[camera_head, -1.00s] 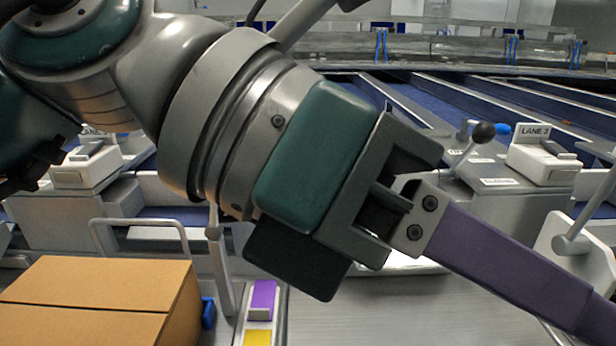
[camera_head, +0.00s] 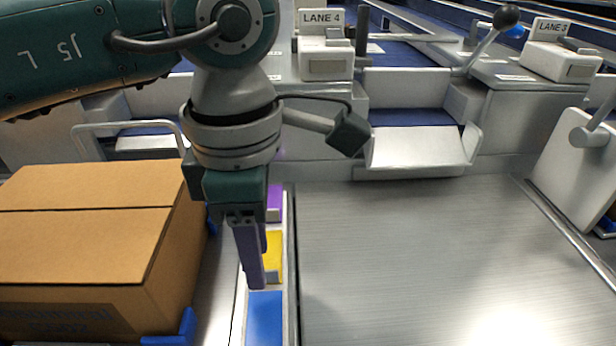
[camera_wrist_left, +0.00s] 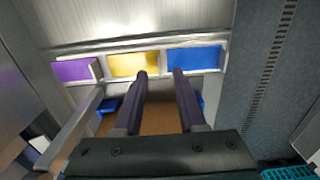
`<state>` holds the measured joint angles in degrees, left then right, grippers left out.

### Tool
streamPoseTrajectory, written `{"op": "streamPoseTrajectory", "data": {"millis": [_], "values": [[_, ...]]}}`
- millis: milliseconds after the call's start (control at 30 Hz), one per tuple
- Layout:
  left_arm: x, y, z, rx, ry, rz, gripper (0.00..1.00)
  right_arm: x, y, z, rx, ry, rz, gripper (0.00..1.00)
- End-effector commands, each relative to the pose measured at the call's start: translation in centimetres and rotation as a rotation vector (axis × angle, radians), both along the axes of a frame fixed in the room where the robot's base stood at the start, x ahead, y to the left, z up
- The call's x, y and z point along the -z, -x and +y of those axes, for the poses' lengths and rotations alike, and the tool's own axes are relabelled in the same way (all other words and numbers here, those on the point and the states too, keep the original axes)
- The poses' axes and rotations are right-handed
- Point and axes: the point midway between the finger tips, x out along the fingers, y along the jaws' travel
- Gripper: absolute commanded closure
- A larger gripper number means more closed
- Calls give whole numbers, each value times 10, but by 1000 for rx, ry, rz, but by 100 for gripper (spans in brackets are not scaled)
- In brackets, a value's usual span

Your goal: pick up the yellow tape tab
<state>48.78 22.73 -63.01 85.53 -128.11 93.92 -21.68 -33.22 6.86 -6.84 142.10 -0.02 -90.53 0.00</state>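The yellow tape tab (camera_head: 273,248) lies in a narrow tray (camera_head: 291,270), between a purple tab (camera_head: 274,204) and a blue tab (camera_head: 264,318). My left gripper (camera_head: 258,284) points down at the tray, its purple fingers partly covering the yellow tab in the head view. In the left wrist view the fingers (camera_wrist_left: 160,74) are apart with nothing between them. One fingertip is at the edge of the yellow tab (camera_wrist_left: 133,64), the other near the blue tab (camera_wrist_left: 194,58). I cannot tell whether they touch anything. My right gripper is out of view.
A closed cardboard box (camera_head: 85,225) stands left of the tray, close to my left gripper. A bare metal table (camera_head: 430,250) lies to the right. Behind are a white chute (camera_head: 418,150) and lane units with signs, including LANE 4 (camera_head: 322,17).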

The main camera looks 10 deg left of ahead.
Motion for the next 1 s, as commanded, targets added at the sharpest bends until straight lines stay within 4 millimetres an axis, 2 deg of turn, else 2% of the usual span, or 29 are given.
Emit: {"op": "streamPoseTrajectory", "data": {"millis": [33,133,400,767,1000], "values": [[9,1,-1,-1,1,5,60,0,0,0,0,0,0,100],[19,0,-1,-1,2,2,60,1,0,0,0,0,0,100],[23,0,-1,1,2,-1,60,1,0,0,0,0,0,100],[22,0,-1,0,2,-1,100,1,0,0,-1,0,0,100],[22,0,-1,0,2,-1,100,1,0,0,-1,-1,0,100]]}}
